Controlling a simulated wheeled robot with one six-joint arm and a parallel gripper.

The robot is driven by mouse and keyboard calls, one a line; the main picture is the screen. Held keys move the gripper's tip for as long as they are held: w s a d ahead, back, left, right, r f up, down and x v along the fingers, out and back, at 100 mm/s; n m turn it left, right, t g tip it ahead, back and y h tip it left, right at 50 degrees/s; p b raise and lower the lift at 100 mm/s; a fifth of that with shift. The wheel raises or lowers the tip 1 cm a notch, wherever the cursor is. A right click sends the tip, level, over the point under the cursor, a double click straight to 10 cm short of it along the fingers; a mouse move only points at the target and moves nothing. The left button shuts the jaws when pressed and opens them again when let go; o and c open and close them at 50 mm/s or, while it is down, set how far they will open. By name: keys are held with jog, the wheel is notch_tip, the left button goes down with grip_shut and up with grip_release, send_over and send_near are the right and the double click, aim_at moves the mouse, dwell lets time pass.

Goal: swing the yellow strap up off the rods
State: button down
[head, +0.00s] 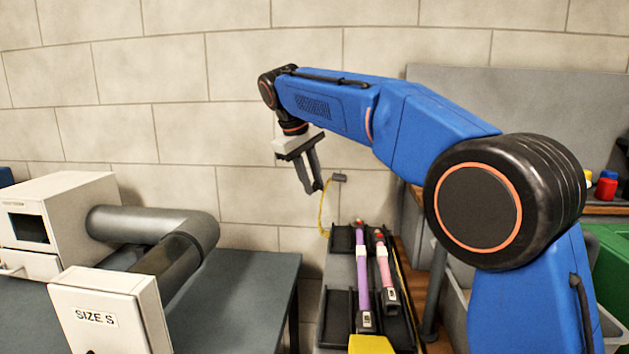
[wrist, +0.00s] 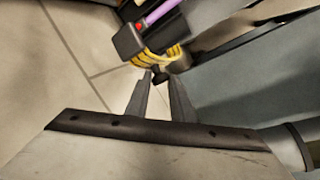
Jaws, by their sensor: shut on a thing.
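The yellow strap (head: 322,212) hangs as a thin curved line from a small dark grip (head: 339,178) down to the far end of the dark rod rack (head: 340,242). My gripper (head: 318,190) is above that far end, its fingers shut on the grip. The wrist view shows the dark grip (wrist: 160,77) between my fingertips (wrist: 160,85) and the yellow strap (wrist: 168,55) bunched behind it. A purple rod (head: 362,285) and a pink rod (head: 384,268) lie side by side in the rack. No strap is seen across their visible lengths.
A yellow block (head: 369,344) is at the rack's near end. A grey table (head: 235,290) with a white machine (head: 65,210), grey duct and "SIZE S" box (head: 105,318) stands left. A wall is behind; a wooden shelf (head: 605,210) is right.

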jog(key=shift+s+a+f, duration=0.15)
jog(key=shift+s+f, duration=0.1)
jog(key=shift+f, duration=0.25)
jog(key=c, duration=1.5)
grip_release()
jog(key=shift+c, duration=0.2)
jog(key=v, duration=1.2)
jog(key=shift+r, duration=0.2)
jog(key=shift+w, duration=0.1)
